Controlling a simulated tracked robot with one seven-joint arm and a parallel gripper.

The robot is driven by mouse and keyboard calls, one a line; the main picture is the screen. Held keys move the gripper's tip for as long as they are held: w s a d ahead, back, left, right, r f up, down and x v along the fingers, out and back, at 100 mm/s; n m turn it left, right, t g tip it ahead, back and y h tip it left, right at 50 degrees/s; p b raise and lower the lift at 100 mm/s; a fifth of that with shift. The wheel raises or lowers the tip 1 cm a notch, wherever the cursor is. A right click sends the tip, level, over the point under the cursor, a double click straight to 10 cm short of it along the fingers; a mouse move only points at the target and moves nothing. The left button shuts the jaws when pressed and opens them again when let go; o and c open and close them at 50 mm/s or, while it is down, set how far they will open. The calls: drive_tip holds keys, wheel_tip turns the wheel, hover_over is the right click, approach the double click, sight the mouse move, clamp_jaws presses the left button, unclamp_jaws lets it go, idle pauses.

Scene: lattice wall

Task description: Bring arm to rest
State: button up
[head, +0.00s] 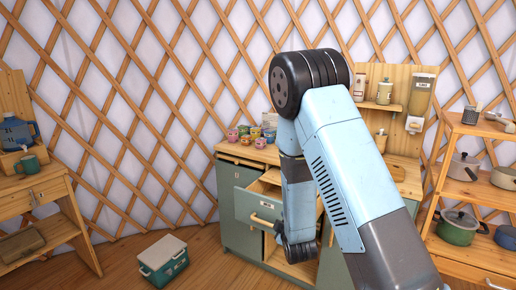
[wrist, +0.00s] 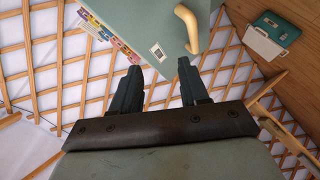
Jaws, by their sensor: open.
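My gripper (wrist: 160,78) is open and empty in the wrist view, its two dark fingers apart. Beyond the fingertips is the green front of a drawer (wrist: 150,22) with a curved wooden handle (wrist: 188,28). In the head view my blue arm rises in the middle and bends down in front of the green cabinet (head: 234,212). There the drawer (head: 257,208) stands pulled out, with its wooden handle (head: 262,221) to the left of my arm.
A green and white cooler box (head: 163,258) is on the floor at left; it also shows in the wrist view (wrist: 272,36). A wooden table (head: 40,205) stands at far left. A shelf with pots (head: 470,190) stands at right.

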drive_tip(key=s+d+r+m+g, duration=0.1)
drive_tip(key=s+d+r+m, duration=0.2)
drive_tip(key=r, duration=0.4)
drive_tip(key=s+d+r+m+g, duration=0.2)
drive_tip(key=r, duration=0.4)
drive_tip(key=s+d+r+m+g, duration=0.1)
drive_tip(key=s+d+r+m, duration=0.2)
drive_tip(key=r, duration=0.4)
drive_tip(key=s+d+r+m+g, duration=0.1)
drive_tip(key=s+d+r+m, duration=0.1)
drive_tip(key=s, duration=0.6)
drive_tip(key=s+d+r+m+g+h, duration=0.1)
drive_tip(key=s+d+r+m+g, duration=0.1)
drive_tip(key=s+r, duration=0.3)
drive_tip(key=s+d+r+m+g+h, duration=0.1)
drive_tip(key=s+r, duration=0.3)
drive_tip(key=s, duration=0.7)
drive_tip(key=shift+s+d+r+m, duration=0.15)
drive_tip(key=shift+s+d+m, duration=0.3)
drive_tip(key=shift+d, duration=0.35)
drive_tip(key=shift+w, duration=0.15)
